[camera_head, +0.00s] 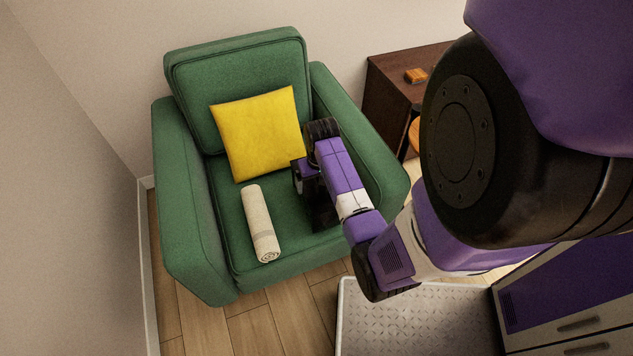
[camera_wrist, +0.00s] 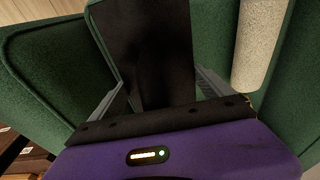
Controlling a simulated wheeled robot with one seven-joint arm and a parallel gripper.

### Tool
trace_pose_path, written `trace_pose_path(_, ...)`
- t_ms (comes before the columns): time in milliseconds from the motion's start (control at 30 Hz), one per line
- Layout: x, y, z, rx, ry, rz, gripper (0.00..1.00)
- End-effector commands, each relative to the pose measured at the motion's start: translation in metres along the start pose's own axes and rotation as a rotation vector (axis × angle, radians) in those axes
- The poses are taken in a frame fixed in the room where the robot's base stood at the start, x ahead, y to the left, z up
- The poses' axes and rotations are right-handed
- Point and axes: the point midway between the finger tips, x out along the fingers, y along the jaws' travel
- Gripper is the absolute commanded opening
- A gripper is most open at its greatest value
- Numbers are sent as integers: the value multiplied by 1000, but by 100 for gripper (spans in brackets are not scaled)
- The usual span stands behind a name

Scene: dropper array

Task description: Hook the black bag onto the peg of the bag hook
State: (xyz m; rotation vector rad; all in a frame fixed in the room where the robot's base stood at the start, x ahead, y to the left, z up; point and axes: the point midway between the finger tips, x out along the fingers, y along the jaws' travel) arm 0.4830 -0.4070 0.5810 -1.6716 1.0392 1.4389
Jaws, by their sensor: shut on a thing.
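The black bag (camera_wrist: 145,40) fills the middle of the wrist view, between the two grey fingers of my gripper (camera_wrist: 160,88). My gripper is shut on it. In the head view my gripper (camera_head: 306,178) is over the right part of the armchair seat, and the dark bag (camera_head: 321,214) shows just below it. I cannot tell whether the bag touches the seat. My arm hides part of the bag. The bag hook and its peg are not in either view.
The green armchair (camera_head: 183,195) holds a yellow cushion (camera_head: 257,130) and a rolled beige towel (camera_head: 260,222), which lies left of my gripper. A dark wooden side table (camera_head: 390,75) with a small orange-brown object (camera_head: 415,76) stands behind right. Walls border the left and back.

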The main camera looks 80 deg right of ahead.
Motion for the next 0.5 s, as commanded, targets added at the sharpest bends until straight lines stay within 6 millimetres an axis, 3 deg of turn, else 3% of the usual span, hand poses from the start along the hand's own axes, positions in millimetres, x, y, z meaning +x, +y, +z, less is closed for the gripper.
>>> trace_pose_path(433,5,0,0,0,2,0,18)
trace_pose_path(467,6,0,1,0,1,0,94)
trace_pose_path(500,5,0,1,0,1,0,100)
